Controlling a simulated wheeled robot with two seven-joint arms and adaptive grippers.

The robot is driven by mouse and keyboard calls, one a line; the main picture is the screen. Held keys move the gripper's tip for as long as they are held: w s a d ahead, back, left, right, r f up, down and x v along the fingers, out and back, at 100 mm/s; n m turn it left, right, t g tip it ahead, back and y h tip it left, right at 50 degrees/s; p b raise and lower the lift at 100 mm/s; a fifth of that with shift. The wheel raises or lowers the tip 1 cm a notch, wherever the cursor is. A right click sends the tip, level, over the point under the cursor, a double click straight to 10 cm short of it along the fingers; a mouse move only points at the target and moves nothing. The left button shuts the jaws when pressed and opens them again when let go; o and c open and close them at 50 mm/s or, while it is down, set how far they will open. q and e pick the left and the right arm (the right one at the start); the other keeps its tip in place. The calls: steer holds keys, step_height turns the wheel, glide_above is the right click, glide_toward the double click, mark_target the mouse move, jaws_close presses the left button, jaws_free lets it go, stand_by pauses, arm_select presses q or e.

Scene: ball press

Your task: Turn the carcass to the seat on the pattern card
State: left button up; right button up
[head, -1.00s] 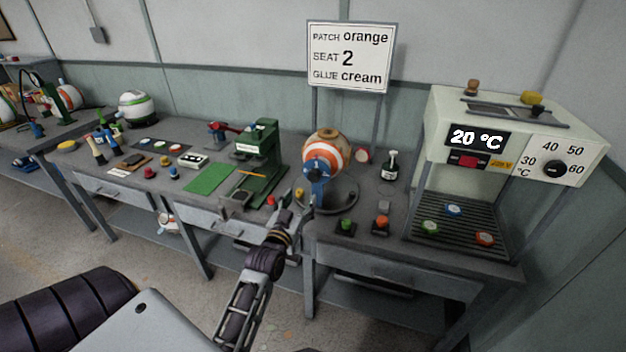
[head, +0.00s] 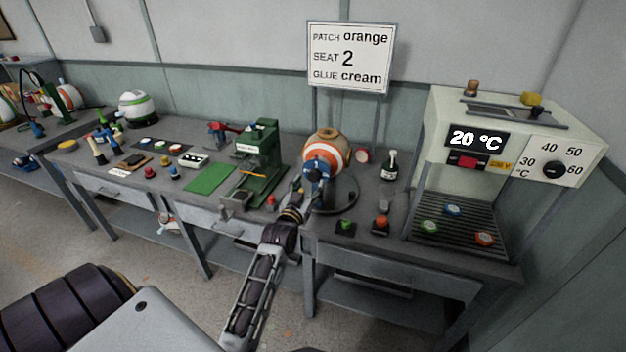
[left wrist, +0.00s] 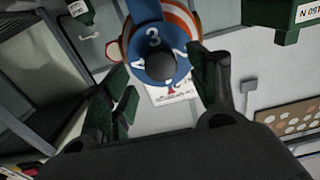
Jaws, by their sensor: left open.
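The carcass (head: 326,147) is a tan ball with orange and white bands, held in a round stand (head: 347,200) on the bench. A blue hub with a dark knob (head: 314,172) faces me on its front. The pattern card (head: 350,58) reads patch orange, seat 2, glue cream. My left gripper (head: 303,186) is open just in front of the knob, its fingers on either side. Whether they touch it I cannot tell. My right gripper is not in view.
A green press (head: 262,150) stands left of the carcass. A heater box (head: 515,140) showing 20 °C stands at the right above coloured pucks.

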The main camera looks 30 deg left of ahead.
mark_target(313, 179)
arm_select(q)
steer(key=shift+x, duration=2.25)
jaws_close()
